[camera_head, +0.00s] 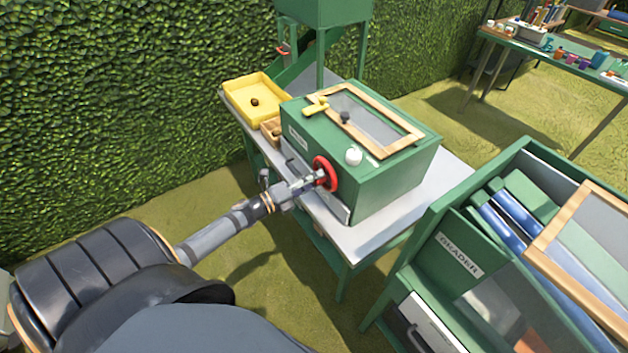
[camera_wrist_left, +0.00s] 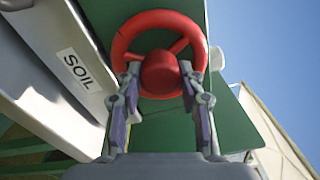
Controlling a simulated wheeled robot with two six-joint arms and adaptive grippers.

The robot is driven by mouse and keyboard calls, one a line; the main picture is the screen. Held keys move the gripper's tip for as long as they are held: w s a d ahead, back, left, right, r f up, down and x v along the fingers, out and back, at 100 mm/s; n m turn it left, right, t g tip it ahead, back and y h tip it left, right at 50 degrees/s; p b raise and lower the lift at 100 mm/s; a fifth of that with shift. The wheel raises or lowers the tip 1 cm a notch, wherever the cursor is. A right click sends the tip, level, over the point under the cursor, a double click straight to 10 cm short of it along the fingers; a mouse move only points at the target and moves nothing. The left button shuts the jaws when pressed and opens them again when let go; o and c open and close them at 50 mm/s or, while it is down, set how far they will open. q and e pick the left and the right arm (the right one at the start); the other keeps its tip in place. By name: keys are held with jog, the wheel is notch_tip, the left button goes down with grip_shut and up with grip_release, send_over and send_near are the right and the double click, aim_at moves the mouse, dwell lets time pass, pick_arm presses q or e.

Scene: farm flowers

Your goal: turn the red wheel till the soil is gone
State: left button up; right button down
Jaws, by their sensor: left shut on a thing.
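The red wheel (camera_head: 326,173) is on the front side of a green box (camera_head: 392,178) with a framed window in its lid. My left gripper (camera_head: 312,181) is at the wheel, its arm coming in from the left. In the left wrist view the wheel (camera_wrist_left: 160,52) fills the upper middle, and the gripper's fingers (camera_wrist_left: 161,92) are shut on its lower part, one on each side of the hub. A "SOIL" label (camera_wrist_left: 76,70) is on a pale panel left of the wheel. Soil inside the box cannot be made out clearly through the window (camera_head: 362,112). My right gripper is not in view.
A yellow tray (camera_head: 240,98) with a small brown lump and a small wooden box (camera_head: 271,130) stand left of the green box on the table (camera_head: 379,235). A larger green machine (camera_head: 457,255) stands close at right. A hedge (camera_head: 120,100) is behind.

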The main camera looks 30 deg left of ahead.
pick_arm(q)
jog(key=shift+f, duration=0.1)
jog(key=o, duration=1.2)
jog(key=v, duration=1.2)
